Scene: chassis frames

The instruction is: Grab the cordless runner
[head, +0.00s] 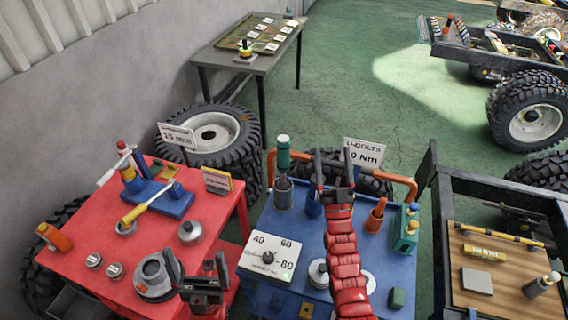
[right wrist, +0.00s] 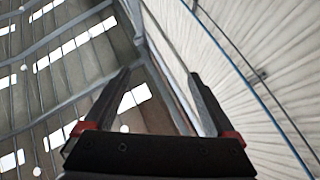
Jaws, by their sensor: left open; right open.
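No tool in view is labelled as the cordless runner, and I cannot tell for certain which one it is. A dark green tool with a pale top (head: 283,152) stands upright in a grey cup (head: 283,196) at the back left of the blue cart. My right gripper (head: 334,168) is open and empty, over the back of the blue cart, right of that tool and apart from it. In the right wrist view its spread fingers (right wrist: 160,95) have only ceiling and wall behind them. My left gripper (head: 197,268) is open near the red cart's front right corner, beside a round grey device (head: 156,277).
The blue cart (head: 255,225) holds a dial plate (head: 269,257), an orange rail and a green block (head: 405,230). A wooden-topped bench (head: 500,297) stands right.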

